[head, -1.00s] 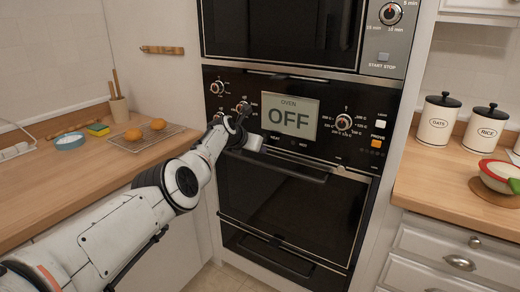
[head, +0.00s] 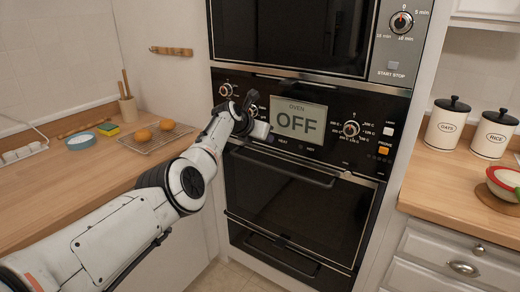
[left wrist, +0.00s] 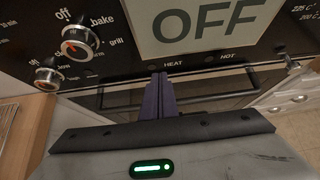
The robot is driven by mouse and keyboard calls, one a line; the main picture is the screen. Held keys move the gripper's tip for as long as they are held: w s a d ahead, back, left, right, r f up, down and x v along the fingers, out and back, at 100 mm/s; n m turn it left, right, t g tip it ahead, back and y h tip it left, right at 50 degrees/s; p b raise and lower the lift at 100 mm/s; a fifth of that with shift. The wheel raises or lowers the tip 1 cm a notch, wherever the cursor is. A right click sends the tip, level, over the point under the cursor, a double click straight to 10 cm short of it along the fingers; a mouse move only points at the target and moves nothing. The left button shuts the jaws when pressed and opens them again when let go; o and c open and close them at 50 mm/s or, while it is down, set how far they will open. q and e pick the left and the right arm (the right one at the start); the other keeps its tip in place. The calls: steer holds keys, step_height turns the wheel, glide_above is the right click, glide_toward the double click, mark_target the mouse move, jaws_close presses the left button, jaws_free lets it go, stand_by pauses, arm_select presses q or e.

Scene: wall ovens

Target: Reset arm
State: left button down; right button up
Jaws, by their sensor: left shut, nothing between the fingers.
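My left arm reaches in from the lower left in the head view. Its left gripper (head: 246,106) is in front of the left part of the oven control panel (head: 338,153), by the knobs. In the left wrist view the left gripper (left wrist: 157,80) is shut with its fingers together and nothing between them, just below the display. The oven display (head: 298,120) reads OFF. A selector knob (left wrist: 79,42) shows at the upper left of the left wrist view, apart from the fingers. My right gripper is not in view.
The closed oven door (head: 292,205) and its handle (head: 283,168) lie below the panel. The left counter holds a wire rack (head: 160,138) with two orange-brown round items. The right counter holds canisters (head: 494,134) and a bowl (head: 503,182).

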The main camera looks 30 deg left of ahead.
arm_select(q)
steer(key=r, duration=0.3)
steer(key=shift+w+a, duration=0.2)
steer(key=shift+w, duration=0.2)
steer(key=s+a+f+m+g+y, duration=0.1)
steer(key=s+a+f+m+y, duration=0.2)
steer(key=f, duration=0.5)
steer(key=s+a+f+m, duration=0.2)
steer(key=s+f+m, duration=0.2)
steer(key=f, duration=0.5)
steer(key=s+d+f+m, duration=0.4)
steer(key=s+f+m, duration=0.8)
steer(key=s+f, duration=0.15)
steer(key=s+d+f+m+h, duration=0.1)
steer(key=s+d+f+m, duration=0.3)
steer(key=s+d+m, duration=0.4)
steer(key=s+d+f+m+h, duration=0.1)
steer(key=s+d+f+m, duration=0.25)
steer(key=s+d, duration=0.45)
steer(key=s+d+m+h, duration=0.1)
steer(key=s+d+m, duration=0.2)
steer(key=s, duration=0.5)
steer(key=s+d+r+m+g+h, duration=0.1)
steer(key=s+d+m, duration=0.2)
steer(key=s+d, duration=0.2)
steer(key=s, duration=0.2)
steer(key=shift+s+d+r+m+h, duration=0.2)
steer(key=shift+s+d+m+h, duration=0.1)
steer(key=shift+s+d+m, duration=0.1)
